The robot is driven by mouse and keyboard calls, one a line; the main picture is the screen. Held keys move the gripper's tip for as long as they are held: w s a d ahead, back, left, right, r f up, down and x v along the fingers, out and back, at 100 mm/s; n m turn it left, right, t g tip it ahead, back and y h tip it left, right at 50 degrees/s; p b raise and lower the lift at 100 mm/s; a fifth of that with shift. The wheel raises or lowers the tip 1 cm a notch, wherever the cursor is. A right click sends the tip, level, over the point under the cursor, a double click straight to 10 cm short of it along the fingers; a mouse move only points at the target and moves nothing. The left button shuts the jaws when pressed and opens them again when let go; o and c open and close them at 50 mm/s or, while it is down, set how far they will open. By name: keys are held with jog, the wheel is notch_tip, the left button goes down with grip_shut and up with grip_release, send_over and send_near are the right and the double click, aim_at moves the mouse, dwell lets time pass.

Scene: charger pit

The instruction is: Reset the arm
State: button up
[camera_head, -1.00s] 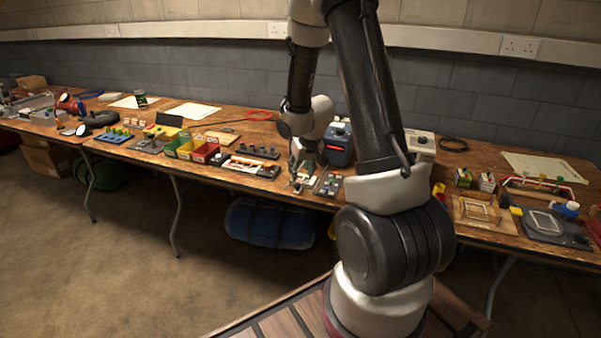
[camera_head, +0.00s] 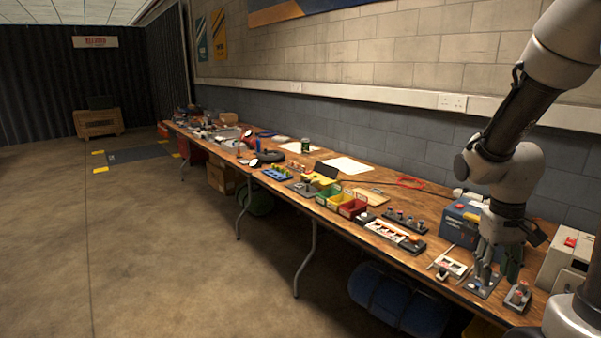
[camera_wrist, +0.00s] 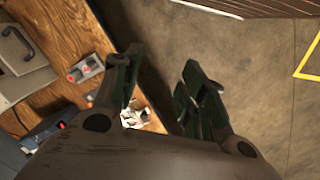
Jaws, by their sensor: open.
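My gripper (camera_head: 494,268) hangs fingers-down over the front edge of the long workbench (camera_head: 372,262), at the right of the head view. In the wrist view, my gripper (camera_wrist: 160,65) has its two dark green fingers spread apart with nothing held between them. The bench edge and the bare floor lie beyond the fingertips. Whether the fingertips touch anything on the bench cannot be told.
A blue box (camera_head: 460,222) and a pale box with a red button (camera_head: 567,258) stand close by my gripper. A small red-buttoned plate (camera_head: 518,296) and a white-framed fixture (camera_head: 451,266) lie near it. Coloured bins (camera_head: 352,207) stand farther left. The floor (camera_head: 180,250) is clear.

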jog(key=s+a+r+t, duration=0.2)
jog(key=s+r, duration=0.3)
jog(key=r, duration=0.3)
jog(key=s+a+r+n+t+y, duration=0.1)
jog(key=s+a+r+t, duration=0.2)
jog(key=r, duration=0.5)
jog(key=shift+s+a+r, duration=0.2)
jog(key=shift+s+a, duration=0.4)
jog(key=shift+s, duration=0.5)
